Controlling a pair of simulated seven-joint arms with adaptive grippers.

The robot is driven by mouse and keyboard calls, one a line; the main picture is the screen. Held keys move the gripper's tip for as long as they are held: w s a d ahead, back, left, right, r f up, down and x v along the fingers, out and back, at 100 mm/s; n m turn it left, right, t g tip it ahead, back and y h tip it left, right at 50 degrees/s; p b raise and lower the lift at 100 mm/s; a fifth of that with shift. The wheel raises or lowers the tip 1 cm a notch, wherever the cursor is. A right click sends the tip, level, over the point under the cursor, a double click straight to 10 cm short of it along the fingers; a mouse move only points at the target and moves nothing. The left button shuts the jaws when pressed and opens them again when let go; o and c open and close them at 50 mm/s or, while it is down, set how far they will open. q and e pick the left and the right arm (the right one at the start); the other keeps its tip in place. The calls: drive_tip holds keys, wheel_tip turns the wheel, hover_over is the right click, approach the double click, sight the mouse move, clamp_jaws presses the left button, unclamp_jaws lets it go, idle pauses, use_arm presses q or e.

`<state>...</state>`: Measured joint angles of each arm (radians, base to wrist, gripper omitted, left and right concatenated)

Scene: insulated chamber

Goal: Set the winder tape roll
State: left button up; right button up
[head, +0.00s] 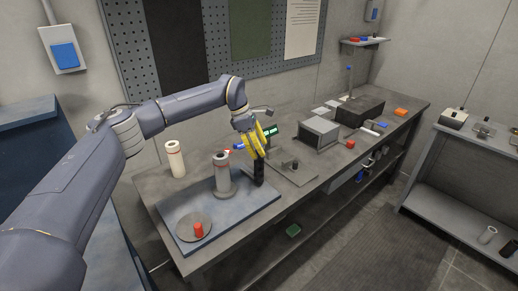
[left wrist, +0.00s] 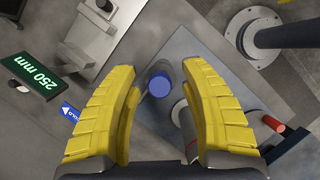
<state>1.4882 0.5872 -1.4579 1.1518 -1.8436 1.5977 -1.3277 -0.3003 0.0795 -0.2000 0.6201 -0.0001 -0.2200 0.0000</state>
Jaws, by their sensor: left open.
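No label marks which thing is the winder tape roll. My left gripper (head: 257,140) is open, fingers pointing down over the bench's middle. In the left wrist view, a blue-capped dark cylinder (left wrist: 160,83) shows between its spread fingers (left wrist: 163,95). In the head view a dark upright post (head: 259,172) stands just below the fingers; I cannot tell whether they touch it. A grey cylinder with a red band (head: 222,172) stands on a round base to its left, partly behind a finger in the wrist view. A pale roll (head: 175,158) stands farther left. My right gripper is out of view.
A grey box (head: 318,134) stands right on the bench.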

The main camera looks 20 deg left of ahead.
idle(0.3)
use_arm(q)
clamp_jaws()
idle(0.4)
